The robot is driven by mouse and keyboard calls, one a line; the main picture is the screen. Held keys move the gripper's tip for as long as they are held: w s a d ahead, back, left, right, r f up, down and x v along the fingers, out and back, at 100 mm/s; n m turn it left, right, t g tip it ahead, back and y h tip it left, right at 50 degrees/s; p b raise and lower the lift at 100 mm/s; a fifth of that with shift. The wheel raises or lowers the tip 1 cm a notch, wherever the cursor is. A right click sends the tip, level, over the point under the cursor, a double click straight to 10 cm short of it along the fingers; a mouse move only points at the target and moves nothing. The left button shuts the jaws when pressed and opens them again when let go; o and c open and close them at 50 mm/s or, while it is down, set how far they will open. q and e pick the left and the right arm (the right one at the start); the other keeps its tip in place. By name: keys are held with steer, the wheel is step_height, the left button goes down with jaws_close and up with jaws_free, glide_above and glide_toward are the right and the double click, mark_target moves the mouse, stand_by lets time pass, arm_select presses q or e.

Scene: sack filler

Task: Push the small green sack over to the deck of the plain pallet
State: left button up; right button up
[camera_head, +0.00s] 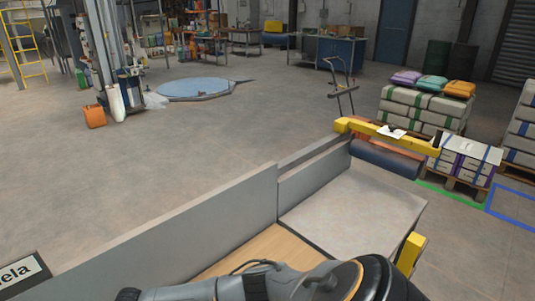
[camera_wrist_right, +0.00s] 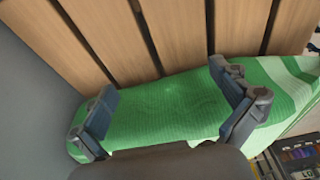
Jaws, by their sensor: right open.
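In the right wrist view a green sack (camera_wrist_right: 170,108), with paler stripes toward its right end, lies across the middle of the picture. Wooden slats (camera_wrist_right: 200,32) with dark gaps, like a pallet deck, show along its far side. It overlaps the slat ends in the picture; I cannot tell what bears its weight. My right gripper (camera_wrist_right: 172,112) is open, its two fingers apart over the sack, and I cannot tell whether they touch it. In the head view this sack and both grippers are out of sight. My left gripper shows in neither view.
A grey wall (camera_wrist_right: 45,75) stands left of the slats. In the head view, grey panels (camera_head: 170,240) border a wooden surface (camera_head: 262,252) and a pale plate (camera_head: 350,212). Stacked sacks (camera_head: 420,105) with purple, green and orange ones on top stand at the right. Open floor (camera_head: 150,160) lies beyond.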

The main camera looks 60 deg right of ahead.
steer(key=shift+w+a+b, duration=0.15)
steer(key=shift+w+a, duration=0.1)
steer(key=shift+a, duration=0.55)
steer(key=shift+w+a+b, duration=0.15)
steer(key=shift+w+a, duration=0.05)
steer(key=shift+a, duration=0.55)
steer(key=w+a+b, duration=0.1)
steer(key=a, duration=0.3)
steer(key=w+a+b, duration=0.1)
steer(key=a+b, duration=0.1)
steer(key=a, duration=0.2)
steer(key=w+a+b, duration=0.1)
steer(key=a+b, duration=0.1)
steer(key=a, duration=0.2)
steer(key=shift+w+a+f, duration=0.1)
steer(key=shift+w+a, duration=0.1)
steer(key=shift+w, duration=0.05)
steer(key=shift+w+a, duration=0.1)
steer(key=shift+a, duration=0.25)
